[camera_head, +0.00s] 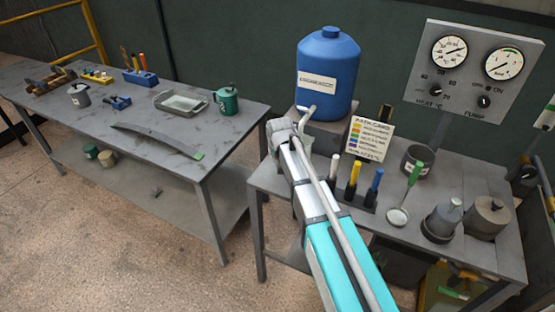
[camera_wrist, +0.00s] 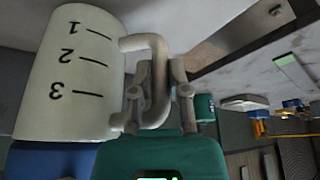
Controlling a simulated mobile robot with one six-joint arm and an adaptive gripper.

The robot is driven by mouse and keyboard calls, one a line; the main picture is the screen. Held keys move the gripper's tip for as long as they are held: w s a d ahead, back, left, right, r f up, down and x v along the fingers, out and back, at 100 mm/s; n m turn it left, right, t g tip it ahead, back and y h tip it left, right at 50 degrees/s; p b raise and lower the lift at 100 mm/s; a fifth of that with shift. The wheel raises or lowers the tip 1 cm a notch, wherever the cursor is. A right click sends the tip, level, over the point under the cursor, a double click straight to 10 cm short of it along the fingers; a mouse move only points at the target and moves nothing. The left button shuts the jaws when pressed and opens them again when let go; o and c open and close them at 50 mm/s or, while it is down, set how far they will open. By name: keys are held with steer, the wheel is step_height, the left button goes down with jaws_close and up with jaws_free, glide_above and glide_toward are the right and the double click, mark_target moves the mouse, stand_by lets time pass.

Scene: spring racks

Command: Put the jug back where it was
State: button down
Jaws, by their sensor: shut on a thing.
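The jug (camera_wrist: 75,75) is white with black marks 1, 2 and 3, and shows upside down in the wrist view, which is itself inverted. My gripper (camera_wrist: 158,95) is shut on its pale handle (camera_wrist: 152,50). In the head view my gripper (camera_head: 284,130) is at the left end of the right bench, just below the tap (camera_head: 307,112) of the blue drum (camera_head: 328,70). There the jug is mostly hidden behind my arm. I cannot tell whether its base touches the bench.
The right bench (camera_head: 455,240) holds a card (camera_head: 370,138), upright coloured-handled tools (camera_head: 352,180), a dark pot (camera_head: 417,160), a ladle (camera_head: 398,215) and grey weights (camera_head: 441,222). The left bench (camera_head: 75,122) holds a tray (camera_head: 181,102), a green can (camera_head: 228,100) and a curved leaf spring (camera_head: 155,140).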

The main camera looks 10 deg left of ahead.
steer(key=shift+f, duration=0.15)
steer(key=shift+f, duration=0.15)
steer(key=c, duration=0.6)
jaws_free()
steer(key=shift+r, duration=0.25)
steer(key=p+v, duration=1.1)
steer(key=v, duration=0.1)
steer(key=shift+d+f, duration=0.1)
stand_by(0.8)
steer(key=s+d+m+g, duration=0.1)
steer(key=s+d, duration=0.5)
steer(key=d, duration=0.2)
steer(key=s+d+f+m+g, duration=0.1)
steer(key=s+d+g, duration=0.1)
steer(key=s+d, duration=0.4)
steer(key=s+d+g+h, duration=0.1)
steer(key=s+d, duration=0.5)
steer(key=d, duration=0.5)
steer(key=shift+s+f+m, duration=0.2)
steer(key=shift+s+m, duration=0.05)
steer(key=shift+m, duration=0.15)
